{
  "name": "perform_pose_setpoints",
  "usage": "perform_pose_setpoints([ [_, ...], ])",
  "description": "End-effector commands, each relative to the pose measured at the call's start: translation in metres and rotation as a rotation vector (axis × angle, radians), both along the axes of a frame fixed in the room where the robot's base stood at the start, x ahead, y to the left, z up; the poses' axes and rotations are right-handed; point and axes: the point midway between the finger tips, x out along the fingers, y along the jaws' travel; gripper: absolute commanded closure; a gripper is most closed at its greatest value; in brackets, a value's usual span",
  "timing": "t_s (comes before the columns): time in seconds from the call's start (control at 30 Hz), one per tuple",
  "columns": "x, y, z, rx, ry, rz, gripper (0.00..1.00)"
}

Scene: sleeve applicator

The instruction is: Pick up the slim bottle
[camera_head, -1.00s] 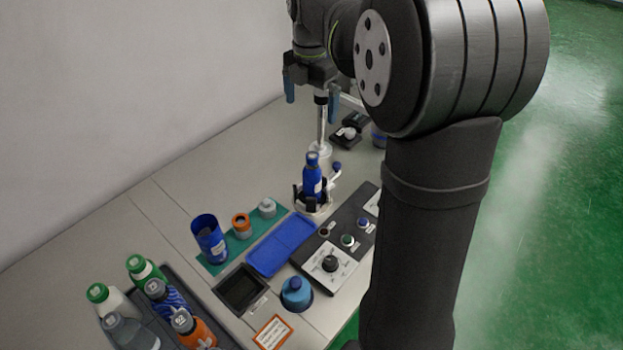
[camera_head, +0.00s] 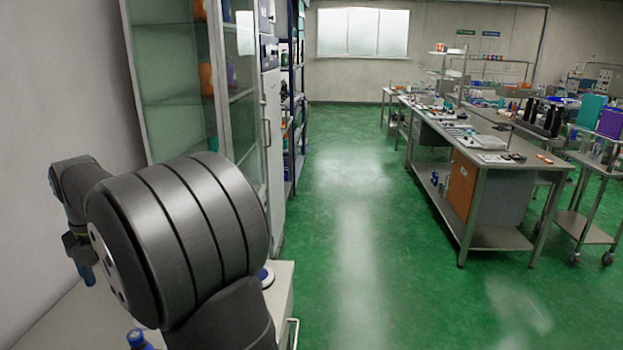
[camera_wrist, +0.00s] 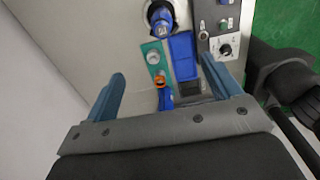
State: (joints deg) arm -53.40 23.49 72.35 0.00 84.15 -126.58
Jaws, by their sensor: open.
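A narrow blue bottle (camera_wrist: 163,22) stands in a round holder at the top of the wrist view. It fits the slim bottle, but I cannot tell for certain that it is the one named. A blue cap (camera_head: 138,340) just shows at the bottom edge of the head view. My gripper (camera_wrist: 162,70) is open and empty, with its two blue fingers wide apart above the bench. The bottle lies beyond the fingertips, apart from them. In the head view my gripper (camera_head: 82,262) is at the far left, partly hidden behind my arm.
The wrist view shows a teal mat (camera_wrist: 149,48) with a grey cap (camera_wrist: 153,57) and an orange ring (camera_wrist: 159,80), a blue cup (camera_wrist: 166,99), a blue tray (camera_wrist: 183,55) and a control panel (camera_wrist: 208,18). A glass cabinet (camera_head: 165,70) stands behind my arm.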

Motion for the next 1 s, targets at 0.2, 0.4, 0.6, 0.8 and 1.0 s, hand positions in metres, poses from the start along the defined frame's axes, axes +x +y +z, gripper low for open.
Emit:
perform_pose_setpoints([
  [0.2, 0.000, 0.000, 0.000, 0.000, 0.000, 0.000, 0.32],
  [0.4, 0.000, 0.000, 0.000, 0.000, 0.000, -0.030, 0.32],
  [0.6, -0.001, -0.001, -0.003, -0.001, 0.001, -0.293, 0.32],
  [0.8, -0.002, -0.002, -0.007, -0.001, 0.000, -0.700, 0.32],
  [1.0, -0.003, -0.003, -0.011, 0.000, 0.000, -1.108, 0.32],
])
